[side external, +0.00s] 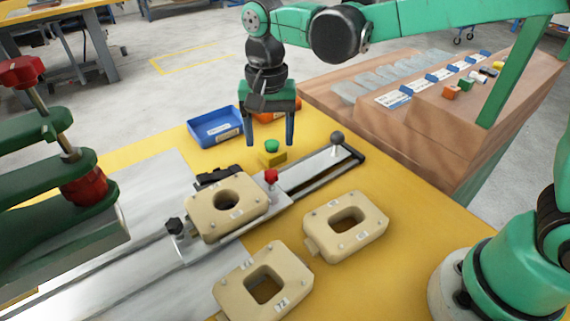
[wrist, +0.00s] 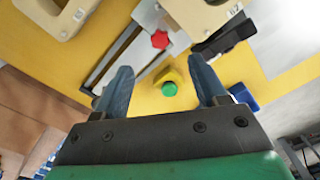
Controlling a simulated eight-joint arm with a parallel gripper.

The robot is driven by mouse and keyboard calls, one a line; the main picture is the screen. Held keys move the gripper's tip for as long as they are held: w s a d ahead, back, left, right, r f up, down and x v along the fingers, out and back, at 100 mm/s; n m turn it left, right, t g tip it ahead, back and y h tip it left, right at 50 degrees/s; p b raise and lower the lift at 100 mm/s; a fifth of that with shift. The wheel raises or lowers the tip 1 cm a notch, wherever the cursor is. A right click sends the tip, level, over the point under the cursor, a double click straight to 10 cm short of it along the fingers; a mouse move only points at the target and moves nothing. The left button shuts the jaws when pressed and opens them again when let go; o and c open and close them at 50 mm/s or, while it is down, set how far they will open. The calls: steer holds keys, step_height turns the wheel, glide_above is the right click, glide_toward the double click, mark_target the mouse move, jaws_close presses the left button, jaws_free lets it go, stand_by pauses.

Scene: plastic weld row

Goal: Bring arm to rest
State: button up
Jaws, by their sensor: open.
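My gripper (side external: 269,135) hangs above the yellow table (side external: 390,255), its two blue-grey fingers pointing down. It is open with nothing between the fingers. In the wrist view, the fingers (wrist: 166,90) stand apart. A green button on a yellow base (side external: 272,151) sits on the table below my gripper. In the wrist view the green button (wrist: 169,89) shows between the fingers, farther off than they are. I cannot tell the exact height of the fingers over it.
A cream block with a round hole (side external: 205,222) sits in the metal slide fixture. Two cream blocks with square holes (side external: 374,233) (side external: 235,290) lie on the table. A blue bin (side external: 216,130) and an orange bin stand behind. A green press stands left; a wooden bench (side external: 430,130) stands right.

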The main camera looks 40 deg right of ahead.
steer(key=shift+r, duration=0.35)
steer(key=shift+s+d+r, duration=0.1)
steer(key=shift+d, duration=0.1)
steer(key=s+d+r+n+t, duration=0.1)
steer(key=s+d+n+t, duration=0.6)
steer(key=s+d, duration=0.2)
steer(key=shift+d, duration=0.85)
